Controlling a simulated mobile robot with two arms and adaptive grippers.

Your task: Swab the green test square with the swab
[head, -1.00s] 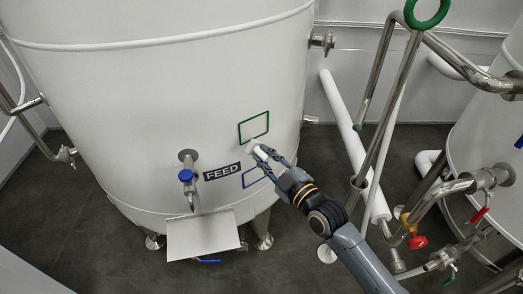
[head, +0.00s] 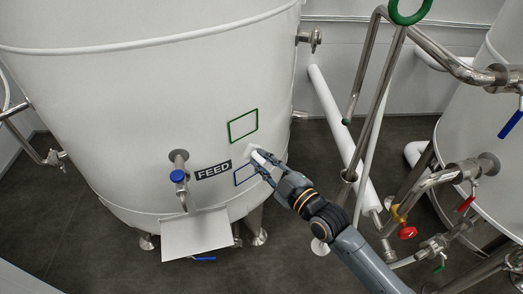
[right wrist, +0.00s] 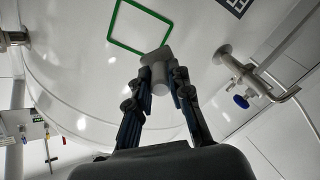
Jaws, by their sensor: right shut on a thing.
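The green test square (head: 243,124) is a green outline on the white tank wall, above and right of the FEED label. In the right wrist view the green square (right wrist: 140,27) is at the top. My right gripper (head: 263,163) is shut on the white swab (head: 255,154), just below the square's lower right corner. In the right wrist view, my gripper (right wrist: 160,82) has a finger on each side of the swab (right wrist: 158,70); the swab's wide head overlaps the square's lower corner there. I cannot tell whether it touches the wall. My left gripper is not in view.
A blue outline square (head: 244,175) is below the green one, partly behind my gripper. A blue-handled tap (head: 179,176) and a white shelf (head: 197,234) are to the left. Steel pipes (head: 366,110) and a second tank (head: 480,135) stand right.

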